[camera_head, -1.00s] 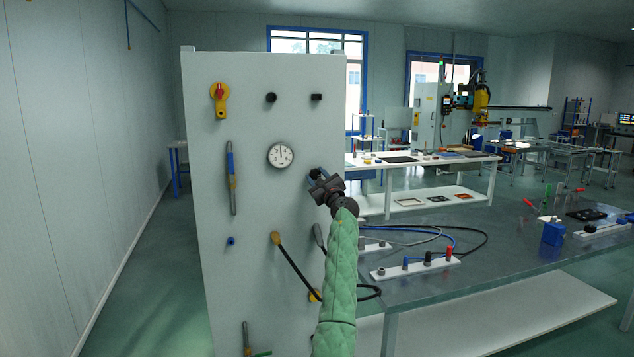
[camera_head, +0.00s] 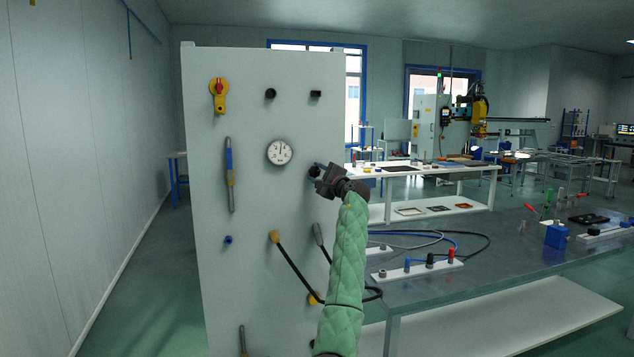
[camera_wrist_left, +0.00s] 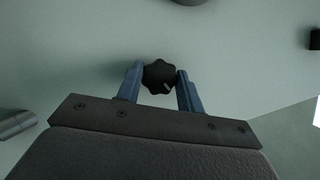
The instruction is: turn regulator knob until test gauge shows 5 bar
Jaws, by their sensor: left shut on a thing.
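The regulator knob is a black lobed knob with a pale mark, seen in the left wrist view (camera_wrist_left: 159,77). In the head view it sits on the white panel (camera_head: 210,260), right of and below the gauge, and is mostly hidden by my gripper. My left gripper (camera_head: 316,171) is shut on the knob, with its two blue fingers on either side of it in the left wrist view (camera_wrist_left: 160,85). The test gauge (camera_head: 279,152) is a round white dial on the panel; its needle points about straight up and its numbers are too small to read. My right gripper is not in view.
A yellow and red rotary switch (camera_head: 219,95) and two black fittings are on the upper panel. A black cable (camera_head: 292,265) hangs from the lower panel. A grey workbench (camera_head: 480,260) with a terminal strip stands to the right.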

